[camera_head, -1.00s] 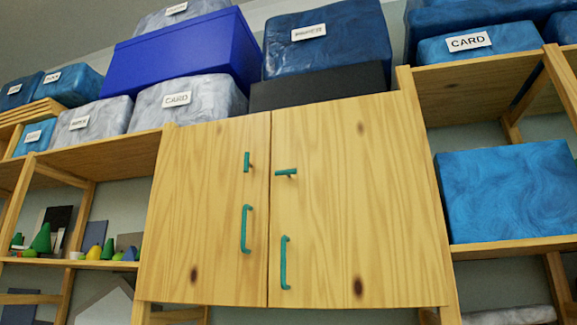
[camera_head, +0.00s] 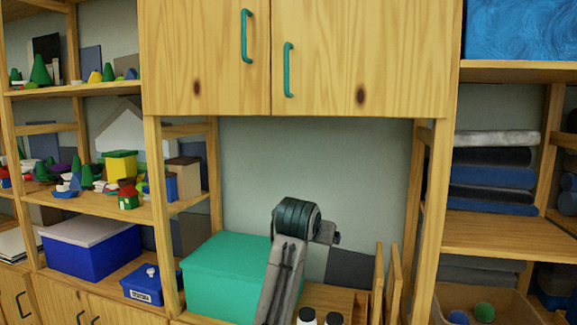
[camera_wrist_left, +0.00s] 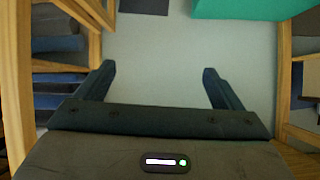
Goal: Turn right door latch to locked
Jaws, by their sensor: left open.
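The right door (camera_head: 365,55) of the wooden wall cabinet shows only its lower part at the top of the head view, with its green vertical handle (camera_head: 287,70). The left door (camera_head: 205,60) beside it has a similar handle (camera_head: 246,36). Both door latches are above the head view's edge and out of sight. My left gripper (camera_wrist_left: 158,72) is open and empty in the left wrist view, its fingers spread before the pale wall. One of my arms rises at the lower middle of the head view; no fingers can be made out on it. My right gripper is not in view.
Below the cabinet is an open bay with a pale back wall. A teal box (camera_head: 225,275) stands low in it, and shows upside down in the left wrist view (camera_wrist_left: 245,8). Wooden uprights and full shelves flank the bay. Small bottles (camera_head: 307,317) stand in front.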

